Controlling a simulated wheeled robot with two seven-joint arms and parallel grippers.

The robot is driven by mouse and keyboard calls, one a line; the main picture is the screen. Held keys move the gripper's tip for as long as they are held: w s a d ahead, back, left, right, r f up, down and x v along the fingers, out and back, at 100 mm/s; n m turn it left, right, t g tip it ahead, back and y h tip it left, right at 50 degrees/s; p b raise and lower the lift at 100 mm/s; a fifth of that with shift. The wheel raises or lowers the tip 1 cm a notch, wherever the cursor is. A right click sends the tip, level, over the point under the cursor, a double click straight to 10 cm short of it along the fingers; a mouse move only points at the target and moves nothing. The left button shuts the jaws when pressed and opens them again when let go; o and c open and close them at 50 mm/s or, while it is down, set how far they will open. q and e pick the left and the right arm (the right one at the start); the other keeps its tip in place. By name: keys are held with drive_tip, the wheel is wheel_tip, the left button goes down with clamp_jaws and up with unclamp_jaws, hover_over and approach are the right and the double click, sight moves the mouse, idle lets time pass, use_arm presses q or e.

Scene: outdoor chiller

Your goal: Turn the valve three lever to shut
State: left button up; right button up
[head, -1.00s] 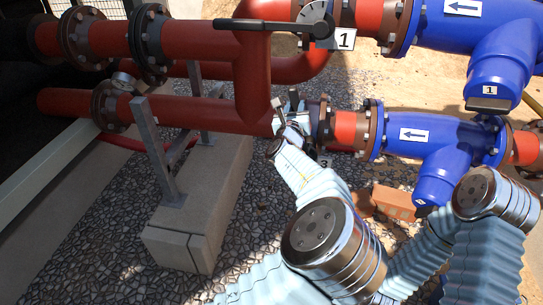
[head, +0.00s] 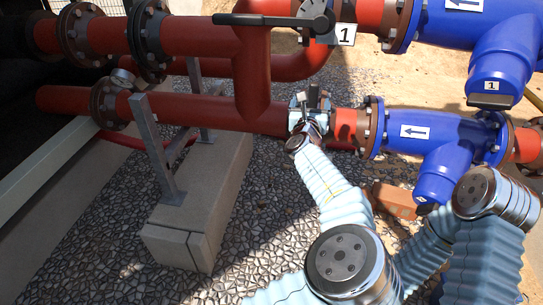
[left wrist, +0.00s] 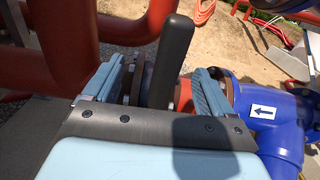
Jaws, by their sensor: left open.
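The valve three lever (left wrist: 172,60) is a flat dark bar. In the left wrist view it stands between the two blue-grey fingers of my left gripper (left wrist: 160,78). The gripper is open, with a visible gap on each side of the lever. In the head view my left gripper (head: 312,103) is at the lower red pipe, left of the lower blue fitting. It covers most of valve three there, and the number 3 tag does not show. My right gripper is not in view.
Valve one's long black lever (head: 272,21) lies along the upper red pipe, above my gripper. The lower blue fitting (head: 440,135) is close on the right. A grey support post (head: 158,145) on a concrete block (head: 200,205) stands left. Gravel lies below.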

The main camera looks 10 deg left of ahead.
use_arm(q)
drive_tip(key=shift+s+f, duration=0.1)
drive_tip(key=shift+s, duration=0.25)
drive_tip(key=s+b, duration=0.2)
drive_tip(key=s, duration=0.4)
drive_tip(key=shift+s+a+b, duration=0.15)
drive_tip(key=shift+b, duration=0.2)
